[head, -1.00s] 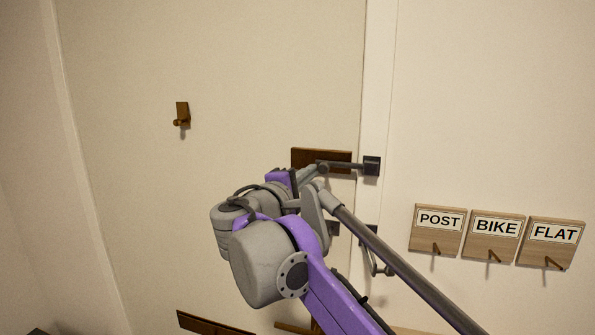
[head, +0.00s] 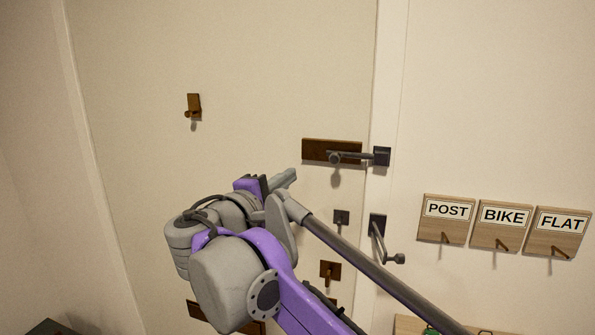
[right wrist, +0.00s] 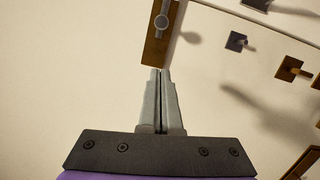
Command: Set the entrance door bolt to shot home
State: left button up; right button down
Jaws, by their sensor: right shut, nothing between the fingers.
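The door bolt is a grey rod (head: 352,158) with a round knob on a brown plate (head: 315,150), fixed to the pale door (head: 250,80). The rod's right end reaches the dark keeper (head: 382,156) on the white frame and appears to enter it. My right gripper (head: 285,180) is shut and empty, below and left of the knob, apart from it. In the right wrist view its fingertips (right wrist: 160,71) are together, just below the end of the brown plate (right wrist: 157,50), with the knob (right wrist: 162,21) beyond. My left gripper is not in view.
Below the bolt are a small dark plate (head: 341,217) and a brown peg plate (head: 330,270). A dark hooked lever (head: 378,228) hangs on the frame. Labelled hook boards, POST (head: 447,220), BIKE (head: 503,226) and FLAT (head: 556,233), are at right. A brown peg (head: 193,105) is at upper left.

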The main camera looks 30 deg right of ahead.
jog(key=v, duration=0.3)
jog(key=shift+w, duration=0.2)
jog(key=shift+a, duration=0.1)
